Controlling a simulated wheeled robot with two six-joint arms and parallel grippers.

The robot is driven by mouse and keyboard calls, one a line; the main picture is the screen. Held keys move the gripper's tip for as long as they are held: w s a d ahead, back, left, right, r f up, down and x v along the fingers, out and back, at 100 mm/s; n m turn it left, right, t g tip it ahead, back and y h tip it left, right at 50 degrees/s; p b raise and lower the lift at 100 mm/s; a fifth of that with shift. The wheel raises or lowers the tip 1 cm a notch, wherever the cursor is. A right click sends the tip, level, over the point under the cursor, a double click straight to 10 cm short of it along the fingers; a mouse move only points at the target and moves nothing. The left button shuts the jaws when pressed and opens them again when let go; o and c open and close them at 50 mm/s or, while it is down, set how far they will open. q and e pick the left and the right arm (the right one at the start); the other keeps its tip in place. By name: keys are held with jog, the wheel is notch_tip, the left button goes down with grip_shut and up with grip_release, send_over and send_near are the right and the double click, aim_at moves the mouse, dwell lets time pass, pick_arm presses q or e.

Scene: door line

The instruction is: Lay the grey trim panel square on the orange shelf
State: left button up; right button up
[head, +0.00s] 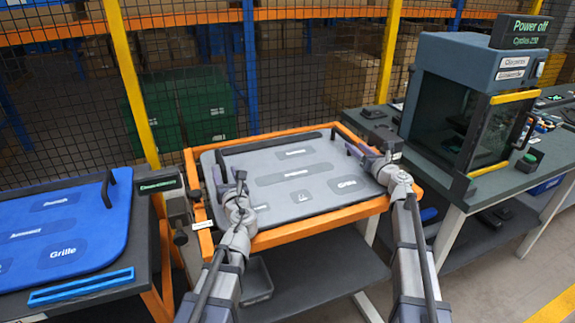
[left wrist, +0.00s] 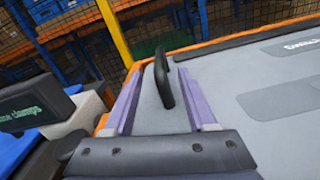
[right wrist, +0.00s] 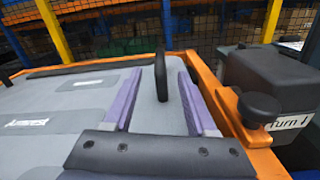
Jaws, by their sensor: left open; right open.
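The grey trim panel (head: 270,205) lies flat on the orange shelf (head: 300,235), inside its rim; I cannot tell if it is exactly square. My left gripper (head: 230,180) is open at the panel's left end. In the left wrist view its purple fingers stand on either side of a black upright handle (left wrist: 163,80), apart from it. My right gripper (head: 368,152) is open at the right end. In the right wrist view its fingers likewise flank a second black handle (right wrist: 161,78). Nothing is gripped.
A blue panel (head: 60,235) lies on a dark table at left, beside a small display post (head: 160,184). A black clamp block with a knob (right wrist: 262,105) stands at the shelf's right edge. A machine cabinet (head: 465,100) stands on the right bench. Mesh fencing runs behind.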

aim_at(220, 157)
pick_arm(q)
jog(key=shift+w, duration=0.1)
pick_arm(e)
jog(key=shift+w, duration=0.1)
pick_arm(q)
jog(key=shift+w, duration=0.1)
pick_arm(e)
jog(key=shift+w+a, duration=0.1)
pick_arm(q)
jog(key=x, duration=0.7)
jog(key=shift+w+a, duration=0.2)
jog(key=shift+w, duration=0.1)
pick_arm(e)
jog(key=x, duration=0.7)
jog(key=shift+w+a, duration=0.1)
jog(key=shift+w, duration=0.2)
pick_arm(q)
jog(key=shift+c, duration=0.3)
pick_arm(e)
jog(key=shift+c, duration=0.3)
pick_arm(q)
grip_shut()
pick_arm(e)
grip_shut()
jog(key=shift+r, duration=0.1)
